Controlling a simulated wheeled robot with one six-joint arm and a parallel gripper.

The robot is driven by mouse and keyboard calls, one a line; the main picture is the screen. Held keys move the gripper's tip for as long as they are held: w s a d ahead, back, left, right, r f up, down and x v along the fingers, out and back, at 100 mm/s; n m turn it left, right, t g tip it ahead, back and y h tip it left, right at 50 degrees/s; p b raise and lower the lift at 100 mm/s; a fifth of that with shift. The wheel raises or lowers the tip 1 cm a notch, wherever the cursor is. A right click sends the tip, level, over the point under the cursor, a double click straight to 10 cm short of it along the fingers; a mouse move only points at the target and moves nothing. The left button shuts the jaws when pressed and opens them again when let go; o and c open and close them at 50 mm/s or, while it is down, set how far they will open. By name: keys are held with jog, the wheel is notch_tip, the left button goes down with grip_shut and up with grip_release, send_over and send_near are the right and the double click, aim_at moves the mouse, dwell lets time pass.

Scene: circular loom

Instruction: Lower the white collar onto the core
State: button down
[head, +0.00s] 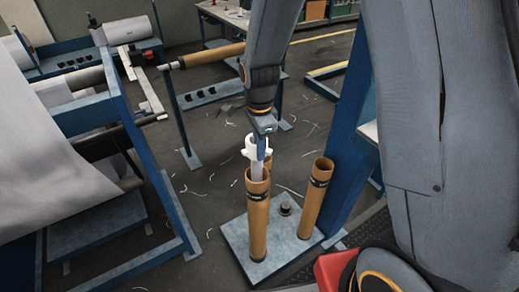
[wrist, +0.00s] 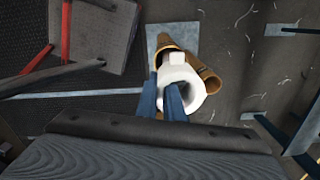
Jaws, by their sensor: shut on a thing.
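My gripper (head: 264,150) is shut on the white collar (head: 250,148). In the wrist view the collar (wrist: 203,92) is a thick white ring with a small block on its upper side, and my blue fingers (wrist: 174,102) grip its near wall. A brown core (head: 258,222) with a dark band stands upright on a grey-blue plate. The collar is above this core in the head view, and its pale lower part overlaps the core's mouth. I cannot tell whether it is inside.
The base plate (head: 236,232) also carries a small dark knob (head: 285,209). A blue post (head: 350,150) rises close on the right. A blue frame with a large white roll (head: 50,150) stands on the left. Pale scraps litter the dark floor.

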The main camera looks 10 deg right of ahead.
jog(key=shift+f, duration=0.1)
jog(key=shift+f, duration=0.35)
jog(key=shift+r, duration=0.2)
dwell(0.5)
jog(key=shift+f, duration=0.2)
jog(key=shift+r+p, duration=0.3)
jog(key=shift+p, duration=0.15)
jog(key=shift+f, duration=0.2)
jog(key=shift+f, duration=0.15)
dwell(0.4)
